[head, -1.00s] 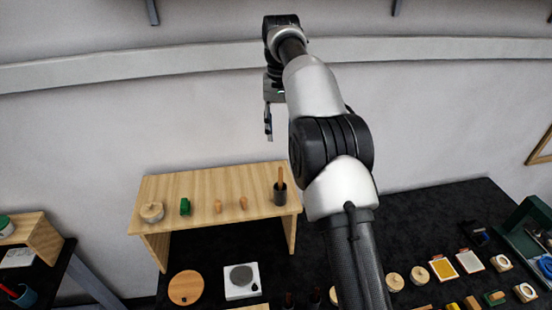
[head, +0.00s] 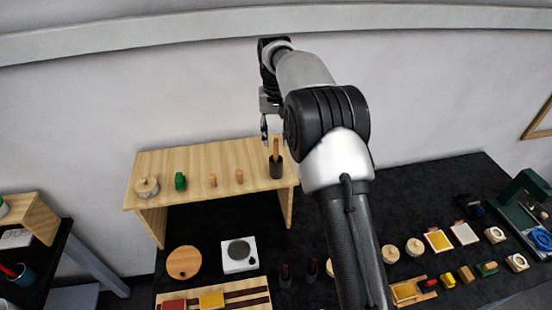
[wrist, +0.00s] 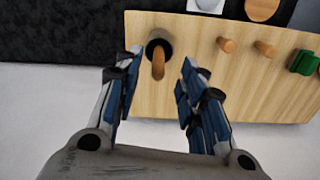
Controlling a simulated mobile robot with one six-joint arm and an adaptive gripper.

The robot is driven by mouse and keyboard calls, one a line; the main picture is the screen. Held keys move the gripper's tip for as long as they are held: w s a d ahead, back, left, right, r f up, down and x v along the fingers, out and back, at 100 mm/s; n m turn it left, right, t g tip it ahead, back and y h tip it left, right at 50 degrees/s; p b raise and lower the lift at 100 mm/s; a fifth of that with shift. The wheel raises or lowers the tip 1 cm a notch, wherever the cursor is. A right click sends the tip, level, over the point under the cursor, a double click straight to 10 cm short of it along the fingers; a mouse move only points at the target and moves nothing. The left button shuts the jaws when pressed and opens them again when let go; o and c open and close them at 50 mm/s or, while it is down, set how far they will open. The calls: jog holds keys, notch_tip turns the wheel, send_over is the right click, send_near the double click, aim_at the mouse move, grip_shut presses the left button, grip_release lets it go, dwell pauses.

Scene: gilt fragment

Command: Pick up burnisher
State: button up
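A tool with a wooden handle (head: 276,150), which I take to be the burnisher, stands upright in a dark cup (head: 276,171) at the right end of a wooden shelf. Only its handle shows; its lower part is hidden in the cup. My gripper (head: 264,128) is just above and slightly left of the handle top in the head view. In the wrist view my gripper (wrist: 160,62) is open and empty, with the handle (wrist: 158,66) showing between its fingertips. I see no contact. The cup (wrist: 153,45) shows just beyond.
On the wooden shelf (head: 205,155) stand two small wooden pegs (head: 239,177), a green block (head: 180,181) and a round pale item (head: 147,187). A white device (head: 239,254) and a round board (head: 184,262) lie below on the dark table. A wall is behind.

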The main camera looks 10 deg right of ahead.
aim_at(276, 157)
jog(key=f, duration=0.4)
jog(key=shift+w+d+f, duration=0.1)
jog(key=shift+w+f, duration=0.1)
jog(key=shift+c, duration=0.2)
grip_shut()
